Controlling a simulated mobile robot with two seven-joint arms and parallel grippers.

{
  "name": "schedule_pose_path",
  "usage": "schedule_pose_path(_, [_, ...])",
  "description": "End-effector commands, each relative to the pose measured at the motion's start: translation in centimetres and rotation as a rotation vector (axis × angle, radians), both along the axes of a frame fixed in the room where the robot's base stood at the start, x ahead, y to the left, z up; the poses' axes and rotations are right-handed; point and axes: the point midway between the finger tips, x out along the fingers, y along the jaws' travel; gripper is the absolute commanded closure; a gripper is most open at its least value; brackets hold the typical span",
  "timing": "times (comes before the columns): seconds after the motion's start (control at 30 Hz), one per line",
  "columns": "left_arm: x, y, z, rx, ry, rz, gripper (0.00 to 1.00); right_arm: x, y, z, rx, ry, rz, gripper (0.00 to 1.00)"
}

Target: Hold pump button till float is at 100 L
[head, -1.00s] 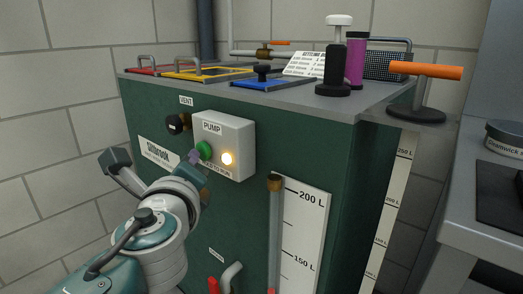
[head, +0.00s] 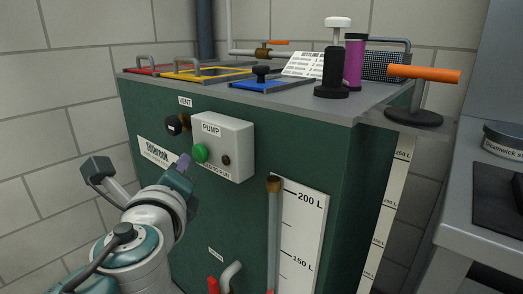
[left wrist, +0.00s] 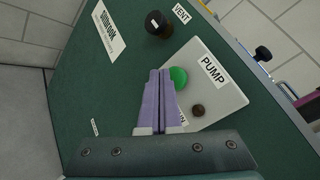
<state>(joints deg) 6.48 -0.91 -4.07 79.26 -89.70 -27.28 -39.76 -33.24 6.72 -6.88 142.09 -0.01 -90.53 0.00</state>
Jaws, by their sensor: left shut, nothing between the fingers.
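The white pump box (head: 236,150) is on the green tank front, with a green button (head: 200,153) and a small lamp (head: 226,160) that is dark. My left gripper (head: 186,160) is shut and empty, its purple fingertips just in front of and left of the button. In the left wrist view the fingertips (left wrist: 160,72) lie beside the green button (left wrist: 178,77) and appear apart from it. The level scale (head: 301,231) shows 200 L and 150 L marks beside a sight tube (head: 273,230). My right gripper is not in view.
A black vent knob (head: 175,124) sits left of the pump box. A grey curved pipe (head: 231,274) and red handle (head: 213,285) are low on the tank. A side bench (head: 470,235) is at right.

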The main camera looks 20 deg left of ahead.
Motion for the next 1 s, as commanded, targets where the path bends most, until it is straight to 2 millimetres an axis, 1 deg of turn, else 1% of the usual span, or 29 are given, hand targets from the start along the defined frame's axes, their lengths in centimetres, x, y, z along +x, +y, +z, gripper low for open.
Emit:
schedule_pose_path(0.17, [-0.5,0.2,0.0,0.001,0.001,0.001,1.0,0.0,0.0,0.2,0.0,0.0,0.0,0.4])
schedule_pose_path(0.5, [-3.6,1.5,0.0,0.001,0.001,0.001,1.0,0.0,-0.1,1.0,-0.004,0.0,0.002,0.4])
schedule_pose_path(0.6, [-4.3,1.8,0.0,0.001,0.001,0.001,1.0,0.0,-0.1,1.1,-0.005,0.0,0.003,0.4])
schedule_pose_path(0.7, [-4.6,1.9,0.0,0.001,0.001,0.001,1.0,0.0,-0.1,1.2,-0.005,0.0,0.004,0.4])
schedule_pose_path(1.0, [-4.6,2.0,0.0,0.0,-0.001,0.001,1.0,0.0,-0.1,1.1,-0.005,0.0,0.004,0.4])
